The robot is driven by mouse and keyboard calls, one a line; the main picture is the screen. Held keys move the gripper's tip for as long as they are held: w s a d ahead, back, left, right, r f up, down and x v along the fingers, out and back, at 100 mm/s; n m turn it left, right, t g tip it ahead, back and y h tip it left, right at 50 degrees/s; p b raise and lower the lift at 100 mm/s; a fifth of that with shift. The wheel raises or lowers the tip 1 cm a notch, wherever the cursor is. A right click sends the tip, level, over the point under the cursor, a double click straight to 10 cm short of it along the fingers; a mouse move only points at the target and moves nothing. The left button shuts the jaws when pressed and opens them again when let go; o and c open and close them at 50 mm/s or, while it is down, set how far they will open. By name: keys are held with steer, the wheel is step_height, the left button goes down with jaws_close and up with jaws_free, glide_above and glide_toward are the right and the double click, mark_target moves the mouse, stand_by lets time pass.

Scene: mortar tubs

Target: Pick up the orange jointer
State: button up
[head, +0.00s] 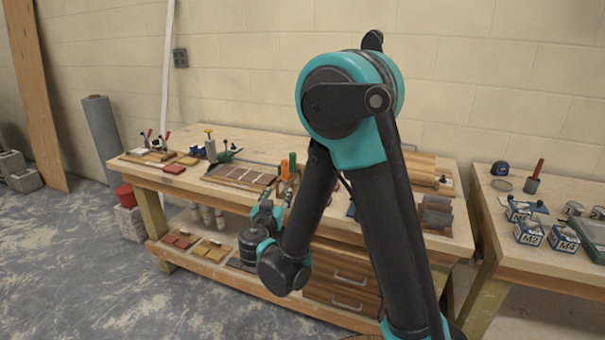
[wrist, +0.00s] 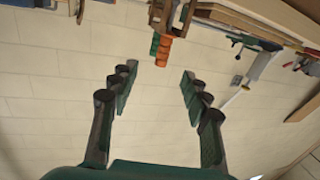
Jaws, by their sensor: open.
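The orange jointer (head: 284,170) stands on the workbench (head: 240,200) beside a green one (head: 293,162), near its front middle. In the wrist view, which looks upside down, the orange jointer (wrist: 164,50) and the green one (wrist: 154,44) hang side by side at the top, beyond the fingertips and roughly between them. My gripper (wrist: 158,85) is open, with nothing between its fingers. In the head view my gripper (head: 270,208) is at the bench's front edge, short of the jointers and partly hidden by my arm.
A board of brown tiles (head: 240,176) lies left of the jointers. Clamps, a green tool (head: 228,153) and sponges stand farther left. Grey blocks (head: 436,214) sit on the right end. A second table (head: 540,205) with small boxes stands at right. My arm hides part of the bench.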

steer(key=shift+t+y, duration=0.3)
steer(key=shift+w+d+r, duration=0.1)
steer(key=shift+w+d, duration=0.05)
steer(key=shift+w, duration=2.7)
steer(key=shift+w+d+r, duration=0.1)
steer(key=shift+w+r, duration=0.05)
steer(key=shift+w, duration=2.65)
steer(key=shift+w+d+r, duration=0.1)
steer(key=shift+w+d, duration=0.05)
steer(key=shift+w, duration=2.7)
steer(key=shift+c, duration=0.3)
jaws_close()
